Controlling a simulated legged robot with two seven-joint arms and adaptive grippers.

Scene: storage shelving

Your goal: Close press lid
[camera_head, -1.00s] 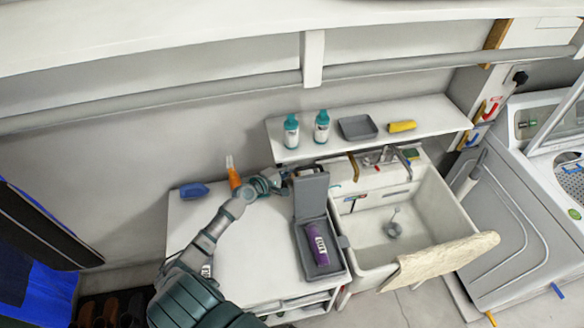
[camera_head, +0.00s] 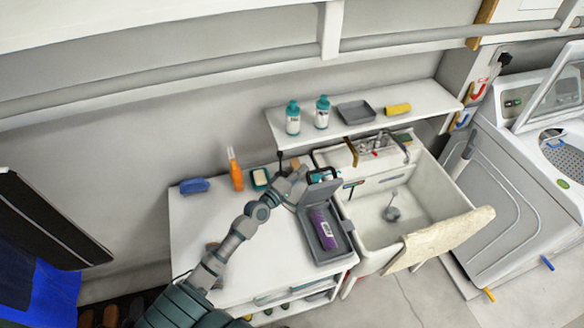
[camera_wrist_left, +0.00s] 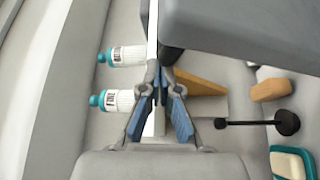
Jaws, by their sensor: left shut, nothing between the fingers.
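The grey press (camera_head: 334,257) stands on the white cabinet top beside the sink. A purple labelled item (camera_head: 322,230) lies in its base. Its grey lid (camera_head: 318,192) is raised at the back, hinged up and not down on the base. My left gripper (camera_head: 299,174) is behind the lid, close to its upper edge; I cannot tell whether it touches. In the left wrist view, the left gripper (camera_wrist_left: 159,88) is shut and empty, with the grey lid (camera_wrist_left: 240,32) just beyond it at the upper right. My right gripper is out of view.
An orange bottle (camera_head: 236,172), a soap dish (camera_head: 260,178) and a blue brush (camera_head: 194,186) stand left of the gripper. A shelf (camera_head: 375,122) with two teal-capped bottles is behind. The sink (camera_head: 415,200) is on the right.

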